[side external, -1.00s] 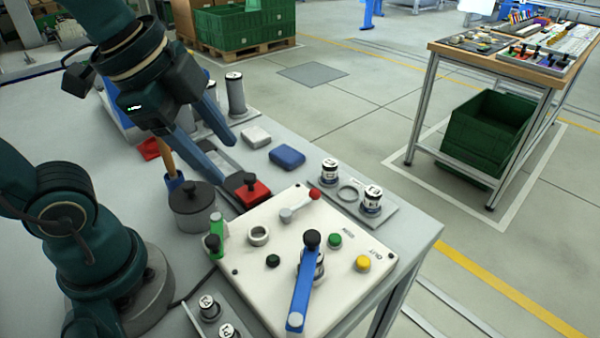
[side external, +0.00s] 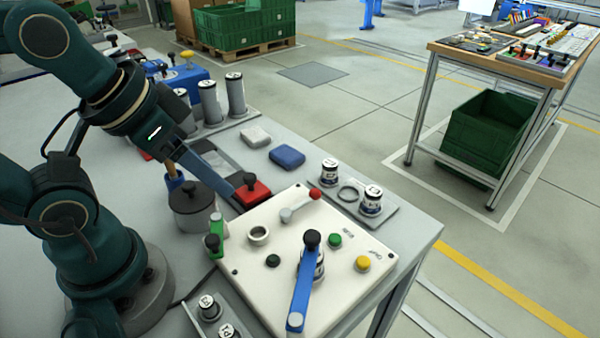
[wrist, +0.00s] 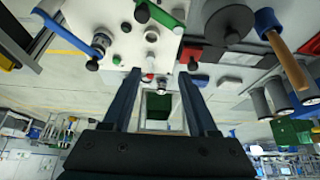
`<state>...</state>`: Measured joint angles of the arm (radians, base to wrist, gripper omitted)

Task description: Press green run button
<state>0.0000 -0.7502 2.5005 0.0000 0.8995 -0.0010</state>
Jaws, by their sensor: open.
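The bright green button (side external: 335,240) sits on the white control panel (side external: 240,274), right of the black-knobbed blue lever (side external: 301,290). It shows small in the wrist view (wrist: 117,60). A darker green button (side external: 273,261) sits left of the lever, and a yellow button (side external: 362,263) is at the right. My gripper (wrist: 160,74) is open and empty, with its two fingers apart. In the side view one blue finger (side external: 215,166) points down right toward the red block (side external: 253,193), left of the panel; the other finger is mostly hidden. My gripper is apart from the green button.
A red-balled lever (side external: 303,202) stands up at the panel's back edge. A grey lidded pot (side external: 192,210) is left of the panel. A blue box (side external: 287,157) and labelled cylinders (side external: 329,172) lie behind it. The table's right edge is close.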

